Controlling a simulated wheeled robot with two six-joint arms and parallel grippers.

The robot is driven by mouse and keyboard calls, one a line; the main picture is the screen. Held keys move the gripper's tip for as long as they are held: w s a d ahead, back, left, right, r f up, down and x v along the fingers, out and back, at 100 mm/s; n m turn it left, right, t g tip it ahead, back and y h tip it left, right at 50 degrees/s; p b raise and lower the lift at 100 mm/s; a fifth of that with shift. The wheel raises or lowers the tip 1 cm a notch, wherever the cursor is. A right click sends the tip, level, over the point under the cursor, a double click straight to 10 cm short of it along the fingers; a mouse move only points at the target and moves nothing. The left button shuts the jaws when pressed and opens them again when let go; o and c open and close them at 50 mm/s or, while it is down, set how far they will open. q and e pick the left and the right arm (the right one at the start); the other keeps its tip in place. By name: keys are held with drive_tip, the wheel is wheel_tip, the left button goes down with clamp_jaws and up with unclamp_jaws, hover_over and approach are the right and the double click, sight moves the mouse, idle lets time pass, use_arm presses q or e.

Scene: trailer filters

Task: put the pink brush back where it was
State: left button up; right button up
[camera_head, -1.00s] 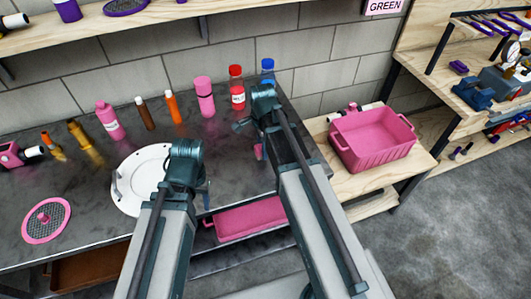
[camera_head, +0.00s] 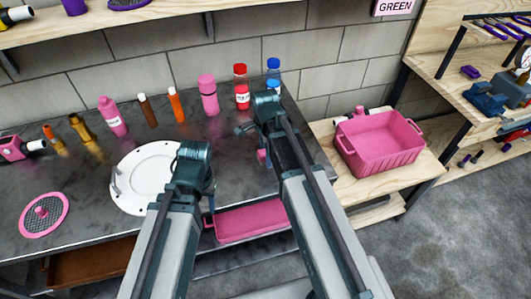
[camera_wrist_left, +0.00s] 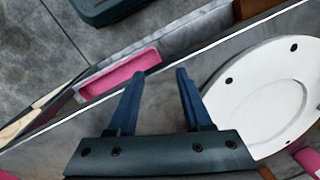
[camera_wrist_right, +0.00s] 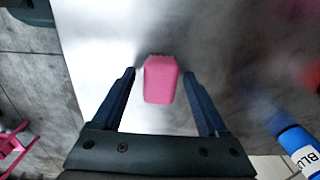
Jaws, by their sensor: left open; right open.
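The pink brush (camera_wrist_right: 161,80), a pink block with a dark edge at its far end, lies on the grey metal worktop (camera_head: 100,165). In the right wrist view it shows between the fingers of my right gripper (camera_wrist_right: 159,72), which is open with a gap on both sides. In the head view only a bit of the brush (camera_head: 262,157) shows beside my right arm. My left gripper (camera_wrist_left: 160,74) is open and empty, over the worktop's front edge beside the white round plate (camera_wrist_left: 268,85).
Several bottles, including a pink one (camera_head: 208,95) and a blue-capped one (camera_head: 273,72), stand along the back. A pink tray (camera_head: 250,222) sits below the worktop. A pink crate (camera_head: 385,150) stands on a wooden bench at right. A pink-rimmed mesh disc (camera_head: 43,215) lies at left.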

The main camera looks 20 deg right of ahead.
use_arm(q)
drive_tip(key=shift+r, duration=0.1)
use_arm(e)
drive_tip(key=shift+r, duration=0.15)
wheel_tip(320, 180, up, 12)
drive_tip(key=p, duration=1.2)
use_arm(q)
wheel_tip(320, 180, up, 12)
use_arm(e)
drive_tip(key=s+a+n, duration=0.5)
drive_tip(key=s+n, duration=0.2)
drive_tip(key=n, duration=0.3)
drive_tip(key=s+a+n+h, duration=0.1)
drive_tip(key=s+a+n, duration=0.4)
drive_tip(key=n, duration=0.6)
drive_tip(key=shift+s+a, duration=0.3)
drive_tip(key=shift+s, duration=0.85)
drive_tip(key=shift+r, duration=0.1)
